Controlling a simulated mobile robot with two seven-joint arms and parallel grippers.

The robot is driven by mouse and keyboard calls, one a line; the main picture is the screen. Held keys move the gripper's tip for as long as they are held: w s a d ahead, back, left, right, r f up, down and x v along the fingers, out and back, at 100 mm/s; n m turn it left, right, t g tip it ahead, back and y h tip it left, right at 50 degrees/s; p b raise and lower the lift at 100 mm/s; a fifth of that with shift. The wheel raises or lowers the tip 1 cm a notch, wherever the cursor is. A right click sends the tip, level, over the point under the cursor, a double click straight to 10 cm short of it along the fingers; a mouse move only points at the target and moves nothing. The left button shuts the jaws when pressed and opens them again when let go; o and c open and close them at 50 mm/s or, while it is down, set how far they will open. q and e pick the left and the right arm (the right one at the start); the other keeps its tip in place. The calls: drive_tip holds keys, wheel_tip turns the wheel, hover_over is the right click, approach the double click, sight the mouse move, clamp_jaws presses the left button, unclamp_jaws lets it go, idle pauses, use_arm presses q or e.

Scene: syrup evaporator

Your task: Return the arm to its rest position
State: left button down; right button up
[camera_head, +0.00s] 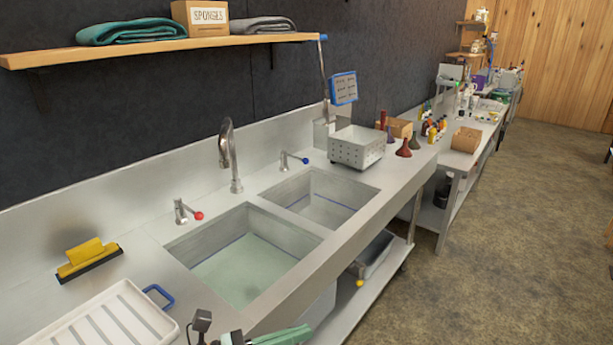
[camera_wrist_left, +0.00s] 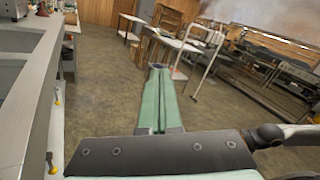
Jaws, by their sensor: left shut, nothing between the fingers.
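My left gripper (camera_head: 300,332) shows at the bottom edge of the head view, as green fingers in front of the sink counter (camera_head: 340,240). Most of the arm behind it is cut off by the frame. In the left wrist view the two green fingers of the left gripper (camera_wrist_left: 158,70) lie side by side, shut with nothing between them. They point out over the open floor, with the counter edge to their left. My right gripper is in neither view.
The counter holds two basins, a white drying tray (camera_head: 70,335), a yellow squeegee (camera_head: 88,255) and a perforated metal box (camera_head: 357,147). A wooden shelf (camera_head: 150,48) hangs above. The brown floor (camera_head: 500,230) is clear on the right. Tables and racks (camera_wrist_left: 285,65) stand farther off.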

use_arm(q)
drive_tip(key=a+f+n+t+y, duration=0.4)
drive_tip(key=f+n+t+y, duration=0.1)
drive_tip(key=n, duration=0.8)
drive_tip(key=a+f+n+t+y, duration=0.4)
drive_tip(key=f+n, duration=0.1)
drive_tip(key=n, duration=0.9)
drive_tip(key=s+a+f+n+g+y, duration=0.3)
drive_tip(key=s+f+n, duration=0.5)
drive_tip(key=s+a+f+n+g+y, duration=0.3)
drive_tip(key=s+f+n, duration=0.5)
drive_tip(key=shift+a+f, duration=0.2)
drive_tip(key=shift+a, duration=0.2)
